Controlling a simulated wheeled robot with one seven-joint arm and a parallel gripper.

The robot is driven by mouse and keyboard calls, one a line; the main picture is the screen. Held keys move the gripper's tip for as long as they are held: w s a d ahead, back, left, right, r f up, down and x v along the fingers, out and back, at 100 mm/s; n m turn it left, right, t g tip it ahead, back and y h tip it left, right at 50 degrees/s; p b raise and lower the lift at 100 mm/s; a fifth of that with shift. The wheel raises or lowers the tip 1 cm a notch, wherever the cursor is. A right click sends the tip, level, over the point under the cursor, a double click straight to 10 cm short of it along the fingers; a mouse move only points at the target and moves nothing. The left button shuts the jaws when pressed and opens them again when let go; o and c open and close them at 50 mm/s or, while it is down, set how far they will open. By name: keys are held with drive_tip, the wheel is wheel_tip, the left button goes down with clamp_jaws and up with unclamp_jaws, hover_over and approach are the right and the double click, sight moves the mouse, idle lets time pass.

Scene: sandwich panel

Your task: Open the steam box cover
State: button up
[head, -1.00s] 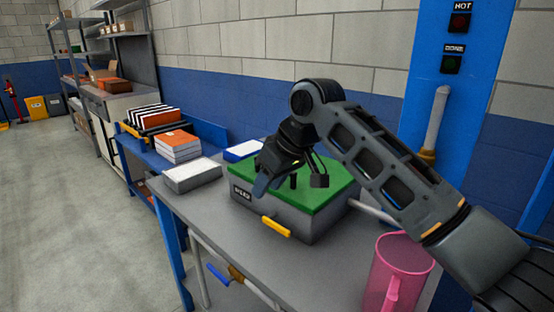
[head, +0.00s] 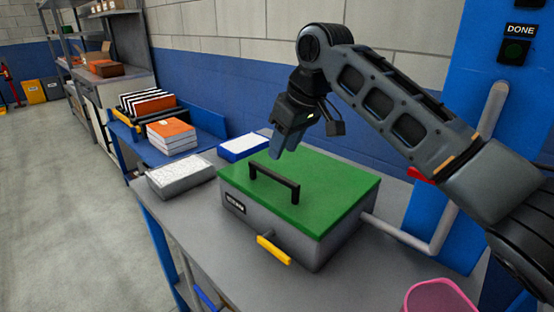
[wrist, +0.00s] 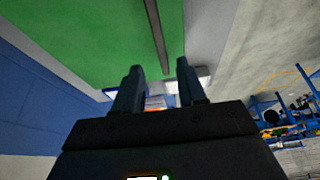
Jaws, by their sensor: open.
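The steam box is a grey box (head: 290,243) on the table, with a label on its front. Its green cover (head: 335,190) lies flat and closed on top. A black bar handle (head: 275,181) stands on the cover; in the wrist view the handle (wrist: 157,35) runs above and between my fingertips. My gripper (head: 277,150) is above the cover's back part, behind the handle, fingers open and empty. In the wrist view my gripper (wrist: 160,75) points toward the green cover (wrist: 80,40). It appears apart from the handle.
A yellow lever (head: 274,249) sticks out of the box front. A pipe (head: 400,235) runs from its right side to a blue panel. A pink jug (head: 440,297) stands at front right. A grey-white block (head: 180,177) and blue-edged tray (head: 243,147) lie to the left.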

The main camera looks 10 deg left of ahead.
sight(273, 172)
drive_tip(key=shift+x, duration=3.6)
clamp_jaws()
